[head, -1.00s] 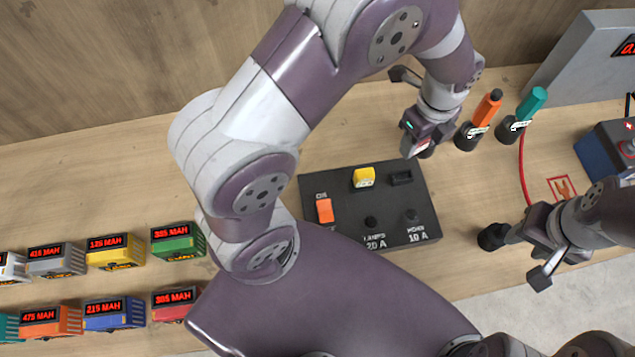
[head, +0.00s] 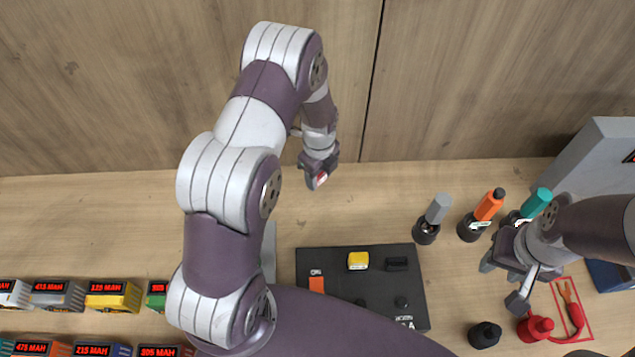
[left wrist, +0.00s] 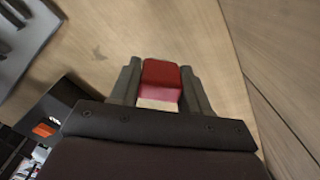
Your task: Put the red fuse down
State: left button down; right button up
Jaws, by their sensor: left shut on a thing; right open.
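The red fuse (left wrist: 161,80) is between the fingers of my left gripper (left wrist: 160,92) in the left wrist view. My left gripper also shows in the head view (head: 317,180), over the back of the table near the wooden wall, shut on the fuse. Only a bit of the fuse's red shows there. The black fuse panel (head: 330,258) lies in front of it, with an orange fuse (head: 317,284) and a yellow fuse (head: 358,260) on it. My right gripper (head: 503,287) is open at the right, beside the tools.
Grey (head: 438,208), orange (head: 489,204) and teal (head: 536,203) handled tools stand in black holders. A red-cabled clamp (head: 571,308) lies at the right. Several coloured battery blocks (head: 113,296) line the left. The table behind the panel looks clear.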

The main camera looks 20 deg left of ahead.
aim_at(318, 184)
pick_arm(q)
jog(key=f, duration=0.1)
jog(key=f+p, duration=0.1)
jog(key=f, duration=0.1)
jog(key=shift+s+f, duration=0.2)
jog(key=shift+f, duration=0.1)
jog(key=shift+w+f, duration=0.1)
jog(key=shift+f, duration=0.3)
jog(key=c, duration=0.5)
grip_release()
jog(key=shift+r, duration=0.45)
notch_tip(318, 184, up, 11)
jog(key=b, duration=0.3)
jog(key=shift+r, duration=0.2)
jog(key=s+d+r+n, duration=0.1)
jog(key=s+r+n, duration=0.1)
jog(key=s+n, duration=0.3)
jog(key=s+d+r+n+t, duration=0.1)
jog(key=s+r+n, duration=0.2)
jog(key=n, duration=0.6)
jog(key=s+d+r+n, duration=0.1)
jog(key=s+r+n, duration=0.1)
jog(key=s+n, duration=0.5)
jog(key=shift+s+d+r+n, duration=0.25)
jog(key=shift+s+r+n, duration=0.05)
jog(key=shift+s+r, duration=0.1)
